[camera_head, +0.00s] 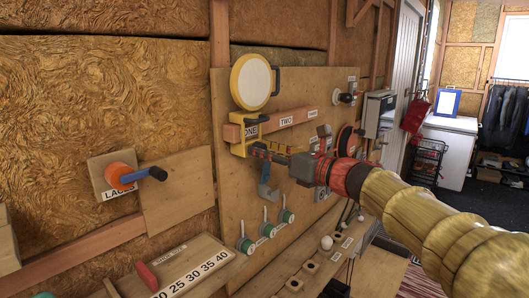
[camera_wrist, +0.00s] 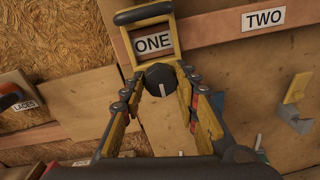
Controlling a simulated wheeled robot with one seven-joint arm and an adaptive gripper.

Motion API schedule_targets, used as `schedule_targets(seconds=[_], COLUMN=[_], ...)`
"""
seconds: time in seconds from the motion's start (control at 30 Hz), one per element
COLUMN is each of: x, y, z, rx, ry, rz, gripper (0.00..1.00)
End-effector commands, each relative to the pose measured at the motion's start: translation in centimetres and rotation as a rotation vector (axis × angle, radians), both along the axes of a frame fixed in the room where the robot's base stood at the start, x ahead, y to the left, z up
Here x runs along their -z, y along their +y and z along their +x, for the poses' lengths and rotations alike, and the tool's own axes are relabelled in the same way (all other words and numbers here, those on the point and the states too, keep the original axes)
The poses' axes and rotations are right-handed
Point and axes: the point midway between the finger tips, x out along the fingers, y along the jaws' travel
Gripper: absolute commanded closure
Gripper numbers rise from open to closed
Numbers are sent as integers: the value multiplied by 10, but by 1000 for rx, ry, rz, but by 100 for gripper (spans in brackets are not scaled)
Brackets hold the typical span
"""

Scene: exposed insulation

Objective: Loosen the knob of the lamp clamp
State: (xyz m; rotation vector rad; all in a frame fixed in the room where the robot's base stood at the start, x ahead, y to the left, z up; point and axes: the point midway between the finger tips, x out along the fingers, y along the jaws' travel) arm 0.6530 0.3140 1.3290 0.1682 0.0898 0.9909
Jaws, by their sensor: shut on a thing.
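The lamp (camera_head: 251,82) is a round pale disc with a yellow rim, above a yellow clamp (camera_head: 238,148) on the wooden rail at the label ONE. The clamp also shows in the wrist view (camera_wrist: 127,47), its frame around that label. Its black round knob (camera_wrist: 160,77) faces my wrist camera, with a pale mark on it. My gripper (camera_wrist: 160,84) is shut on the knob, one finger on each side. In the head view my gripper (camera_head: 268,152) reaches the clamp from the right. There the fingers hide the knob.
The rail (camera_head: 285,122) continues right past the label TWO (camera_wrist: 264,18). Below stand several green-based levers (camera_head: 266,229). A blue-grey hook (camera_head: 266,184) hangs just under my gripper. An orange reel with a crank (camera_head: 122,175) is at left. A numbered board (camera_head: 190,270) lies lower left.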

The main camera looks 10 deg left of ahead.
Motion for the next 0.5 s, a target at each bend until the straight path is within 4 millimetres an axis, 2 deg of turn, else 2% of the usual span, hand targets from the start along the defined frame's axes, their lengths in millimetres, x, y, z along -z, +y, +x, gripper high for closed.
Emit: schedule_targets(seconds=[0.37,0.4,0.5], x=[5,5,4], y=[0,0,0], z=[1,1,1], rx=[-1,0,-1], ry=[3,3,2], rz=[-5,-5,-5], gripper=[95,67,61])
